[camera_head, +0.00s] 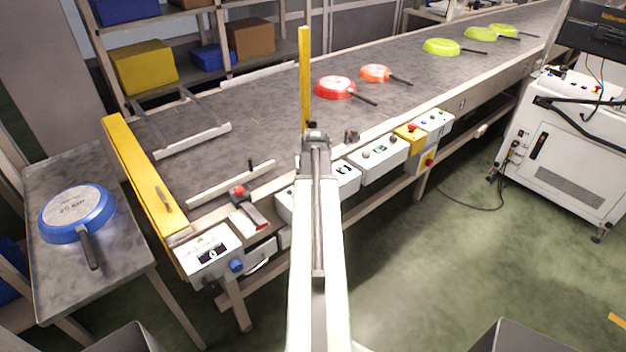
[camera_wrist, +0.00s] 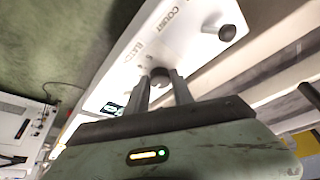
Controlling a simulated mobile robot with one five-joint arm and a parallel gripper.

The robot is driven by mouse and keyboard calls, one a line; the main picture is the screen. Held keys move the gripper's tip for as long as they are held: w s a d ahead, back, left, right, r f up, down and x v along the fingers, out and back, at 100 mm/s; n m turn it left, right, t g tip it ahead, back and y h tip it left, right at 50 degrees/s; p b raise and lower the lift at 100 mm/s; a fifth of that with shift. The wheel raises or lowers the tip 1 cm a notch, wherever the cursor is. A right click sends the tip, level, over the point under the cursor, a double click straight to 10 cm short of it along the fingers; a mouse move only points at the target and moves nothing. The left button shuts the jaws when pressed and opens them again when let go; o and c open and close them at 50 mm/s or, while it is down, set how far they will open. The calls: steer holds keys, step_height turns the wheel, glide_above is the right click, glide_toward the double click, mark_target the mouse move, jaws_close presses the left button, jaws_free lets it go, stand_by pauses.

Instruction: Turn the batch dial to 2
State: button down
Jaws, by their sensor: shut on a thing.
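The batch dial (camera_wrist: 159,75) is a small dark round knob on a white control panel (camera_wrist: 185,38) in the wrist view. The word BATCH is printed beside it, and COUNT is printed further along the panel. My gripper (camera_wrist: 161,80) has its two fingers on either side of the dial and is shut on it. The fingers cover part of the dial, and its setting cannot be read. In the head view my arm hides the dial, with part of a white control box (camera_head: 346,176) showing just right of it.
Another dark knob (camera_wrist: 228,32) stands on the same panel. In the head view, more control boxes (camera_head: 378,158) line the conveyor (camera_head: 240,125), which carries a red pan (camera_head: 333,87), an orange pan (camera_head: 375,73) and several green ones. A blue pan (camera_head: 75,211) lies on a side table (camera_head: 110,268).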

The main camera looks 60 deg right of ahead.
steer(key=shift+d, duration=0.1)
steer(key=c, duration=1.1)
jaws_free()
steer(key=p+v, duration=0.7)
steer(key=shift+r, duration=0.35)
